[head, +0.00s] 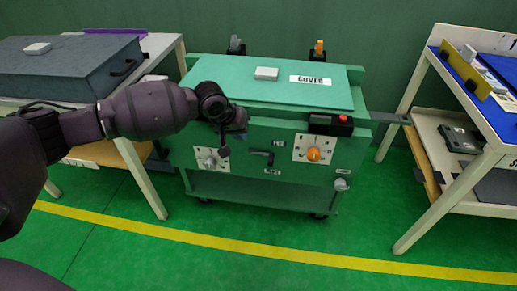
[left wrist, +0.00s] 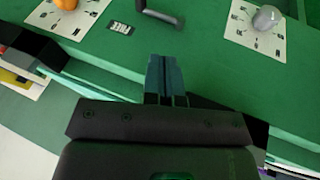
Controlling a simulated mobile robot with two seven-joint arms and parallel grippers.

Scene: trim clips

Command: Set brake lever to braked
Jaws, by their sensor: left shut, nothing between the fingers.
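The green cart (head: 180,140) has a black bent handle (head: 263,155) on its front, also seen in the left wrist view (left wrist: 160,14). An orange knob (head: 313,154) sits on a white plate right of the handle, and a grey knob (head: 210,162) on another plate to the left. My left gripper (head: 224,150) is in front of the cart, near the grey knob's plate. In the left wrist view its fingers (left wrist: 166,78) are together and empty, apart from the handle. My right gripper is out of view.
A green cover (head: 220,78) with a small grey block lies on the cart. An orange lever (head: 319,47) and a grey one (head: 236,44) stand behind it. Tables flank the cart: one with a grey case (head: 65,65), one with a blue mat (head: 470,75). The front floor is clear.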

